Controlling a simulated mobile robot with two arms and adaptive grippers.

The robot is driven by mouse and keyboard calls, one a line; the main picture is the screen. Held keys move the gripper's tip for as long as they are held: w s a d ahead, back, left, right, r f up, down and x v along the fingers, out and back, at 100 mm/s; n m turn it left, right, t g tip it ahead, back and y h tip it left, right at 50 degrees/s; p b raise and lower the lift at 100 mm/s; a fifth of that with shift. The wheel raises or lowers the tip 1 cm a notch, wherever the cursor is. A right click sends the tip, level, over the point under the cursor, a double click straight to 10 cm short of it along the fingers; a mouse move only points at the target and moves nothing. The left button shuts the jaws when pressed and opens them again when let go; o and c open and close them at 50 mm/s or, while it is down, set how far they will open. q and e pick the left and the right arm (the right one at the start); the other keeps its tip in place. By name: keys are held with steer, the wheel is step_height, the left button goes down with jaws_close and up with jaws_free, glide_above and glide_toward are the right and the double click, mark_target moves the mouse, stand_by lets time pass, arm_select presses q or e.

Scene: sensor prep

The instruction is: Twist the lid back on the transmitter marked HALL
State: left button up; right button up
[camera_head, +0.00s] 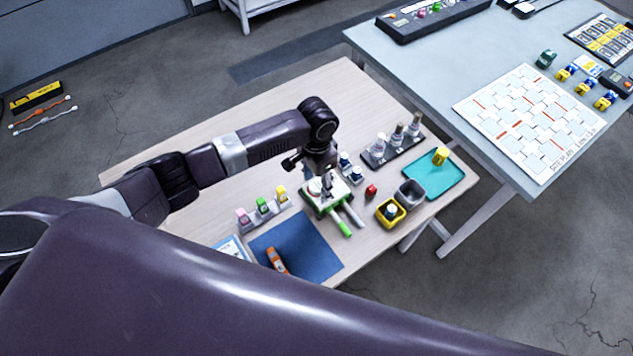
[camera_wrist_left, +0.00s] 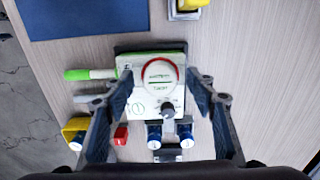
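Contact with the device cannot be told. My right gripper is not in view.
A green-handled tool (camera_head: 341,222) lies beside the device. Near it are small blue-and-white cylinders (camera_wrist_left: 186,136), a red cube (camera_head: 371,190), a yellow bin (camera_head: 381,221), a grey bin (camera_head: 420,203) and a teal tray (camera_head: 433,188). A blue mat (camera_head: 310,245) holds an orange tool (camera_head: 276,261).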

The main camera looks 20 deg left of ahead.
arm_select(q)
steer(key=shift+o, duration=0.5)
steer(key=shift+o, duration=0.8)
steer(key=shift+r+p, duration=0.65)
steer(key=shift+p, duration=0.3)
step_height(320, 180, up, 6)
steer(key=p, duration=0.7)
steer(key=shift+s+f, duration=0.1)
